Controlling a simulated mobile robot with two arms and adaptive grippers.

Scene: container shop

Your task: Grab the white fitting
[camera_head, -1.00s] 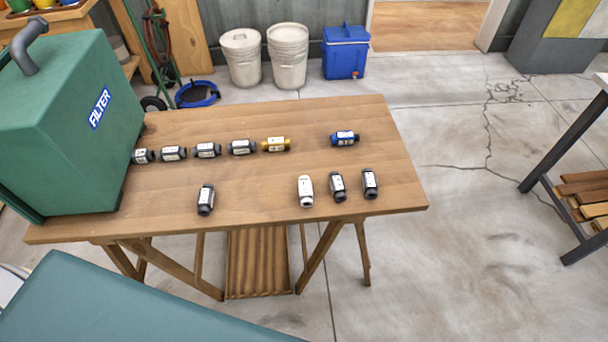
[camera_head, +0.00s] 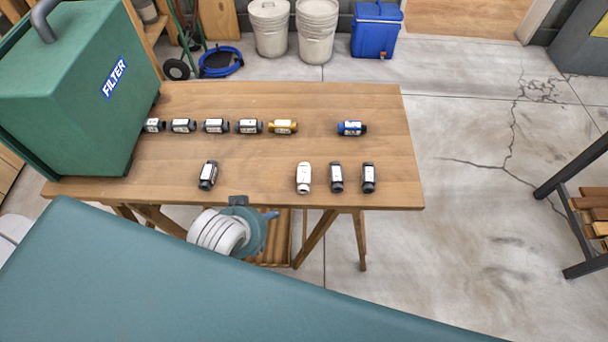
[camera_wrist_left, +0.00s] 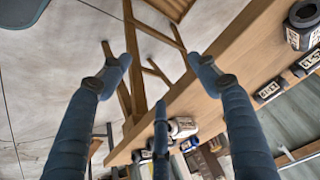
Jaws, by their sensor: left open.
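The white fitting (camera_head: 304,177) stands near the front edge of the wooden table, just left of two black fittings (camera_head: 336,177). My left gripper (camera_head: 253,211) is at the table's front edge, to the left of and nearer than the white fitting, and apart from it. In the left wrist view the gripper's blue fingers (camera_wrist_left: 159,75) are spread open with nothing between them. The white fitting (camera_wrist_left: 183,126) shows there beyond the middle finger, which partly overlaps it. My right gripper is not in view.
A row of black fittings and a yellow one (camera_head: 283,126) lies along the back of the table (camera_head: 255,165), with a blue fitting (camera_head: 351,128) to their right. Another black fitting (camera_head: 208,175) stands front left. A green filter box (camera_head: 75,95) blocks the table's left end.

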